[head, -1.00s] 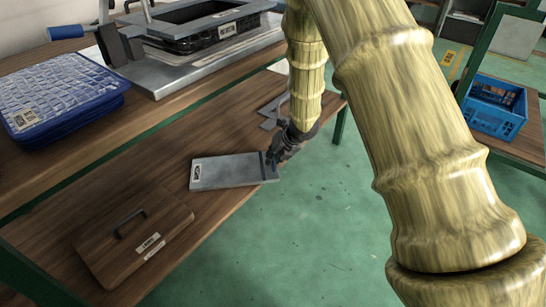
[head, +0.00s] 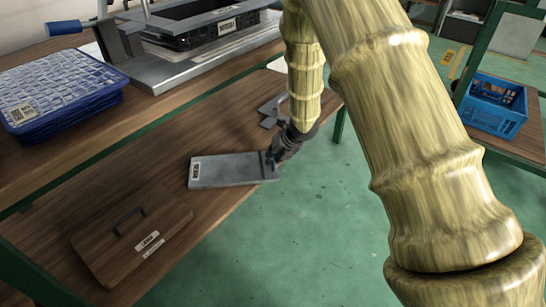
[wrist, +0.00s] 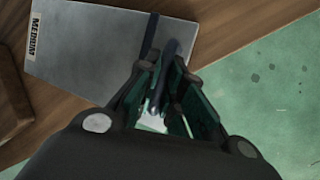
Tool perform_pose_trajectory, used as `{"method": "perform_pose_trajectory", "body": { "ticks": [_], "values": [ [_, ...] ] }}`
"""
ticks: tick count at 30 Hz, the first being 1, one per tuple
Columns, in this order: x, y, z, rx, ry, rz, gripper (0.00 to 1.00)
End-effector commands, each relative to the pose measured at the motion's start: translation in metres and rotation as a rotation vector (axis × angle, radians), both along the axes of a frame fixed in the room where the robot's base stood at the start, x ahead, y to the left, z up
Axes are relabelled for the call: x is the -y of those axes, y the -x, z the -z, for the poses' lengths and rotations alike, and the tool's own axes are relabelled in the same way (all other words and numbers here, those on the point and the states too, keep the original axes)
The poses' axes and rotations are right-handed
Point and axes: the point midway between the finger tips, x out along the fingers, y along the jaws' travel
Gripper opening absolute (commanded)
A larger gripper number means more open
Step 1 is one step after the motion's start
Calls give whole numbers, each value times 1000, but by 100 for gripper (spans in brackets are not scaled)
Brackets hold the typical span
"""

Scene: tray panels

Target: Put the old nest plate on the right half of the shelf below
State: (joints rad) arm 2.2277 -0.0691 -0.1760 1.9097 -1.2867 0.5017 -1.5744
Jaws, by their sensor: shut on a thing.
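A flat grey plate (head: 228,171) with a white label near its left end is over the right part of the lower wooden shelf (head: 150,177). Its right end reaches the shelf's front edge. My gripper (head: 276,157) is shut on that right end, at a dark bar across the plate. In the wrist view the plate (wrist: 90,45) shows a label reading "MEDIUM", and my gripper (wrist: 165,75) covers its near edge. I cannot tell whether the plate's underside touches the shelf.
A brown wooden board with a handle (head: 135,235) lies on the shelf's left half. Grey metal pieces (head: 272,112) lie behind my gripper. Above are a blue tray (head: 60,95) and a metal press (head: 200,60). A blue crate (head: 492,105) stands far right.

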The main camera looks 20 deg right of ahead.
Motion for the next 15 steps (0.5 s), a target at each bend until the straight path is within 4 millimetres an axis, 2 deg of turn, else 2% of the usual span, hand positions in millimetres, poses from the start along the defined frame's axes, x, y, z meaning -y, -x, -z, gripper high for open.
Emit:
{"method": "perform_pose_trajectory", "body": {
  "ticks": [1, 15],
  "values": [
    [-1, 1, 6, -4, 0, 0, 0],
    [-1, 3, 13, -9, 1, -1, 0]
  ]
}}
